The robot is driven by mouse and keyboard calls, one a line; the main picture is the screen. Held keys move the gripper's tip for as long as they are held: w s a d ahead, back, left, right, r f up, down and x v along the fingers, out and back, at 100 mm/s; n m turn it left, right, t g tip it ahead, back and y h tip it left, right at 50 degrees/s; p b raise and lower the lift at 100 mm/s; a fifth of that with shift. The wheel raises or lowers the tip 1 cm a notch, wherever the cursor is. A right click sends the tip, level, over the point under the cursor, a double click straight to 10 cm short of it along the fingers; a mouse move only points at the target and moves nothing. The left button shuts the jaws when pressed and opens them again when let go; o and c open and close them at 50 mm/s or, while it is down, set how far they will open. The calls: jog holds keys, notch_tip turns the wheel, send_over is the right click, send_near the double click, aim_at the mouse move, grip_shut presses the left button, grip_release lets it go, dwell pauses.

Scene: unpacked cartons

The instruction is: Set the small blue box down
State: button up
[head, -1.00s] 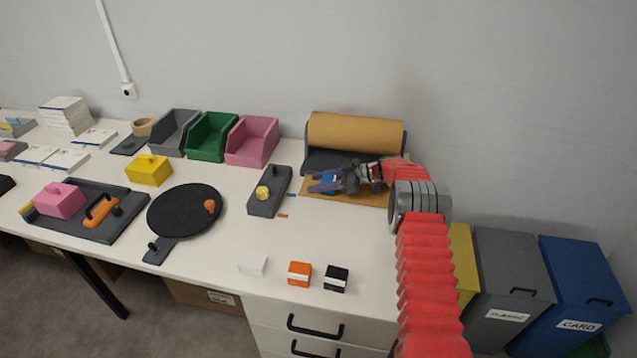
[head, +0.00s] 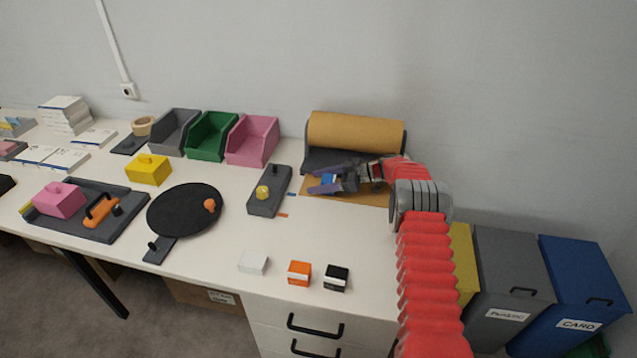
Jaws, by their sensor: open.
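The small blue box (head: 328,179) shows between the fingers of my gripper (head: 322,179), over the brown paper sheet (head: 347,198) in front of the paper roll. Only a small blue and white part of it is visible; the fingers and gripper body hide the rest. My gripper points left, its two purple fingers spread apart, one behind the box and one in front. It is open. I cannot tell for sure whether the box rests on the paper.
The paper roll (head: 355,133) stands just behind my gripper. White, orange (head: 299,273) and black small boxes stand near the front edge.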

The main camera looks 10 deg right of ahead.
jog(key=v, duration=1.1)
jog(key=shift+s+d+r, duration=0.1)
jog(key=shift+s+d, duration=0.05)
jog(key=shift+d, duration=0.2)
jog(key=w+a+r+m+t+h, duration=0.15)
jog(key=w+r+t, duration=0.25)
jog(key=r, duration=0.8)
jog(key=w+r+m+t+h, duration=0.2)
jog(key=w+r+t+h, duration=0.15)
jog(key=r, duration=0.75)
jog(key=s+d+r+m+t+h, duration=0.25)
jog(key=s+r+m+h, duration=0.4)
jog(key=r, duration=0.85)
jog(key=s+a+f+m+g+h, duration=0.1)
jog(key=s+f+m+g+h, duration=0.2)
jog(key=s, duration=2)
jog(key=s+a+f+g, duration=0.2)
jog(key=s+a+f, duration=0.1)
jog(key=s, duration=0.6)
jog(key=s+a+f+g+y, duration=0.1)
jog(key=s+a+f, duration=0.3)
jog(key=s, duration=0.5)
jog(key=s+a+f+g+y, duration=0.1)
jog(key=s+a+f+g, duration=0.2)
jog(key=s+f, duration=0.3)
jog(key=s, duration=0.3)
jog(key=shift+a+m, duration=0.25)
jog(key=shift+m, duration=0.05)
